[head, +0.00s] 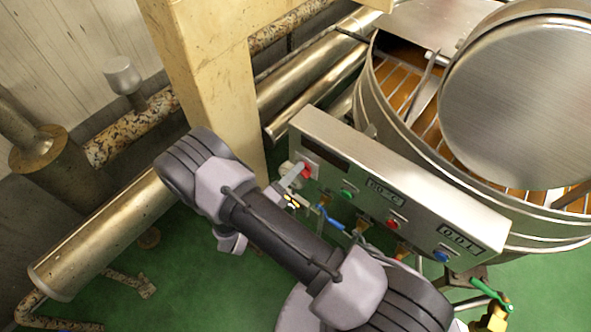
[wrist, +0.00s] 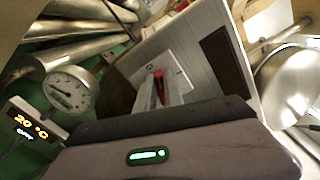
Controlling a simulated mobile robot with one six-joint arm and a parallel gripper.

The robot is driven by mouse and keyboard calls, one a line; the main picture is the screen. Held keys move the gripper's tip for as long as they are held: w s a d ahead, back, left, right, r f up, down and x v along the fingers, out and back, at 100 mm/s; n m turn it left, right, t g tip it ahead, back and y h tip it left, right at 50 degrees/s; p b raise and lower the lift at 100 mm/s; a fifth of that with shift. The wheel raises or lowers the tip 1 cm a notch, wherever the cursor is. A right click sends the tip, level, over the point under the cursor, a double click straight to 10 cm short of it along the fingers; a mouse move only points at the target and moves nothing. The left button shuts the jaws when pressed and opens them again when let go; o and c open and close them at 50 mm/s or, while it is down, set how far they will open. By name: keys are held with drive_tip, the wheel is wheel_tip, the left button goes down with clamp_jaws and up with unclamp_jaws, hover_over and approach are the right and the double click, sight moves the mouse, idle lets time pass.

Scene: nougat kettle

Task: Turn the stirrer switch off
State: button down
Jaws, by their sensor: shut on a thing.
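The control panel (head: 345,165) is a grey metal box fixed to the front of the kettle (head: 400,135). A red switch (head: 306,171) sits at its left end, on a light plate. In the wrist view the red switch (wrist: 159,85) stands between the two fingers of my gripper (wrist: 160,92). My gripper (head: 296,178) reaches the panel from the lower left and is closed on the red switch. The fingers hide the sides of the switch, and I cannot read its markings or setting.
Green (head: 347,194), red (head: 392,224) and blue (head: 441,256) knobs and small displays line the panel to the right. A beige post (head: 215,85) stands left of the panel. A round gauge (wrist: 68,90) and a 20 °C display (wrist: 32,125) show in the wrist view.

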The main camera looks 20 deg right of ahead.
drive_tip(key=shift+f+n, duration=0.15)
drive_tip(key=shift+n, duration=0.95)
drive_tip(key=shift+f+n, duration=0.1)
drive_tip(key=shift+n, duration=1)
drive_tip(key=c, duration=1.5)
unclamp_jaws()
drive_tip(key=shift+o, duration=0.2)
drive_tip(key=shift+a, duration=0.1)
drive_tip(key=p+v, duration=0.1)
drive_tip(key=v, duration=1.6)
drive_tip(key=shift+s, duration=0.1)
